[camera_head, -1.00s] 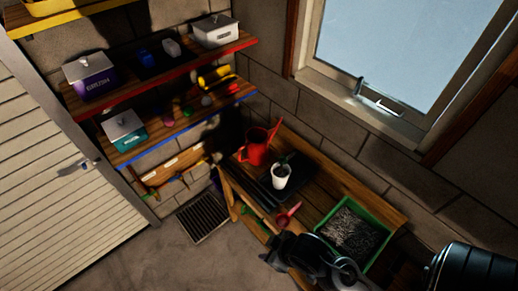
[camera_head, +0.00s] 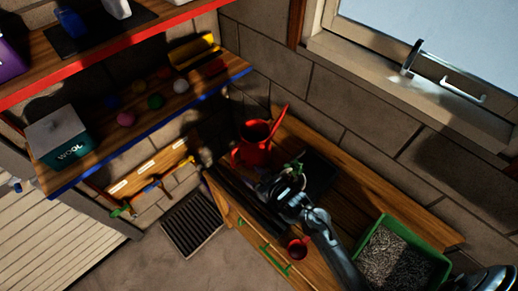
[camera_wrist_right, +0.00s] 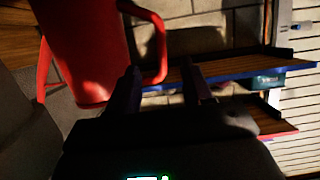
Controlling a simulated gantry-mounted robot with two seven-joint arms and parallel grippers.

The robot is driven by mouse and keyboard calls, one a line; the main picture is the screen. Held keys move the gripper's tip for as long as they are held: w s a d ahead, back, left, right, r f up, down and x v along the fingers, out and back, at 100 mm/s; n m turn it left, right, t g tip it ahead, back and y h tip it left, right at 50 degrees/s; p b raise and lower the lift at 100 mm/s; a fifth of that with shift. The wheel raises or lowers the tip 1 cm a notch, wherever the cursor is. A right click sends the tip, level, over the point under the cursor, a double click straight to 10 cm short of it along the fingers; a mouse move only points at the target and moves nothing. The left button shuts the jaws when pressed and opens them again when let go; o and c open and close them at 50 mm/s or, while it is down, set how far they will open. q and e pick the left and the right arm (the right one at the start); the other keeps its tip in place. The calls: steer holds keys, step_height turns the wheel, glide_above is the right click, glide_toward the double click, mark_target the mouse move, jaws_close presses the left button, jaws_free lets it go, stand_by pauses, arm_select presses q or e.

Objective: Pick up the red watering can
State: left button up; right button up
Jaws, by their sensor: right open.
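The red watering can (camera_head: 252,152) stands upright at the far left end of the wooden bench, its spout pointing up and right. In the right wrist view, the can (camera_wrist_right: 88,50) fills the upper left, and its red handle (camera_wrist_right: 159,40) reaches down between the finger lines. My right gripper (camera_head: 268,178) is open, just in front of the can on its near right side. The two dark fingers of my right gripper (camera_wrist_right: 162,78) are spread apart in the wrist view. I cannot tell how deep the handle sits between them. My left gripper is out of view.
A dark tray (camera_head: 322,172) lies on the bench; my right arm hides most of the potted plant there. A green bin (camera_head: 440,262) of grey material stands at right. A small red item (camera_head: 297,249) is near the front edge. A shelf (camera_head: 150,125) holds coloured balls.

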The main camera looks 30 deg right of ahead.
mark_target(232, 160)
steer(key=x, duration=0.7)
steer(key=r+b+x, duration=0.1)
steer(key=x, duration=0.3)
steer(key=shift+w, duration=0.35)
steer(key=shift+a, duration=0.1)
jaws_close()
steer(key=shift+r, duration=0.1)
stand_by(1.0)
